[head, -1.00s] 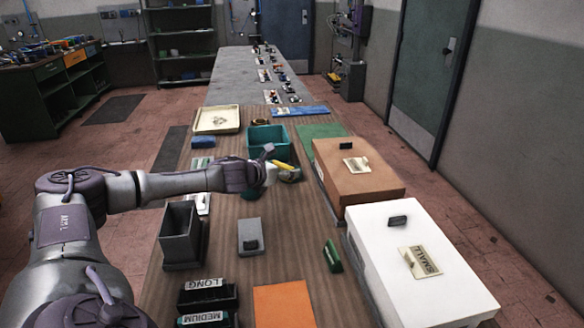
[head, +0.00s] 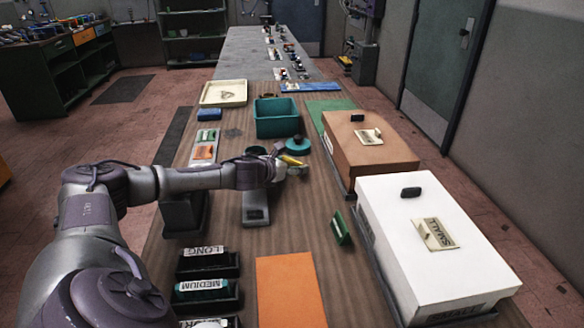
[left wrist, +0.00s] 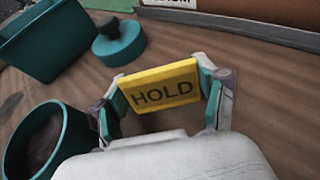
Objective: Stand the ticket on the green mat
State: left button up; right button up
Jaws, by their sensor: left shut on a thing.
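My left gripper (head: 284,166) is shut on a yellow ticket (head: 293,160), held over the wooden table. In the left wrist view the ticket (left wrist: 161,86) is gripped between the two fingertips, with the word HOLD facing the camera. The green mat (head: 315,112) lies at the far right of the table, beyond and left of the brown box, which hides part of it. The ticket is apart from the mat and nearer to me. My right gripper is not in view.
A teal bin (head: 277,120) and a round teal lid (head: 298,145) stand beyond the ticket. A dark teal cup (left wrist: 45,140) is left of the gripper. The brown box (head: 370,150) and white box (head: 430,250) line the right edge. An orange sheet (head: 289,290) lies near me.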

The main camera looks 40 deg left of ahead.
pick_arm(q)
jog(key=shift+f, duration=0.1)
jog(key=o, duration=0.7)
jog(key=shift+o, duration=0.2)
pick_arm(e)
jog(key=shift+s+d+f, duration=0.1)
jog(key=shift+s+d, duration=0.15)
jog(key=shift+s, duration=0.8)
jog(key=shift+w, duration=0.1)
